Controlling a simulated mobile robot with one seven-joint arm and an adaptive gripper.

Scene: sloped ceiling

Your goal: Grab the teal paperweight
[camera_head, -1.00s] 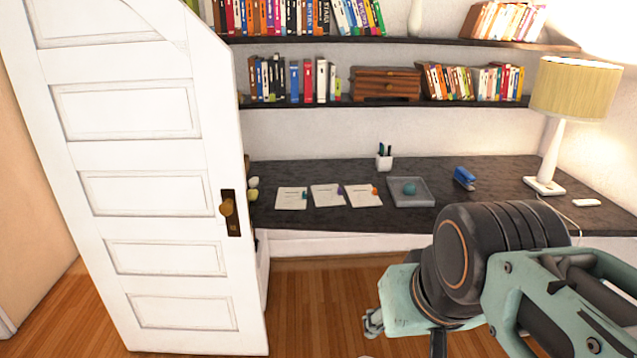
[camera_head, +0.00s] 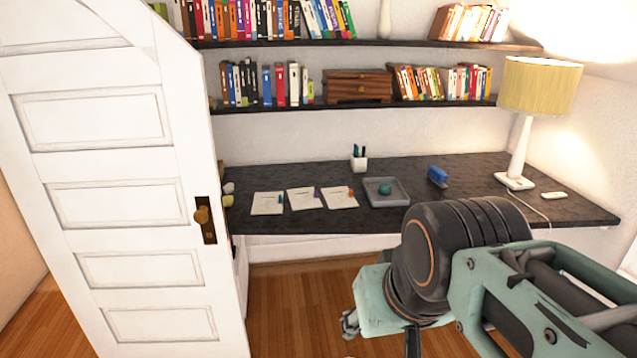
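The teal paperweight (camera_head: 385,189) is a small rounded object lying in a shallow grey tray (camera_head: 402,201) on the dark desk. My arm covers the lower right of the view, in front of the desk. Part of my gripper (camera_head: 349,325) shows at the lower left end of the arm, below and nearer than the desk edge, well apart from the paperweight. Its fingers are mostly hidden behind my arm, so I cannot see whether they are open or shut.
Several papers (camera_head: 268,203) with small coloured items lie left of the tray. A pen cup (camera_head: 359,163), blue stapler (camera_head: 437,176) and lamp (camera_head: 540,90) stand on the desk. Bookshelves (camera_head: 340,107) hang above. An open white door (camera_head: 110,210) fills the left. Wood floor shows below the desk.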

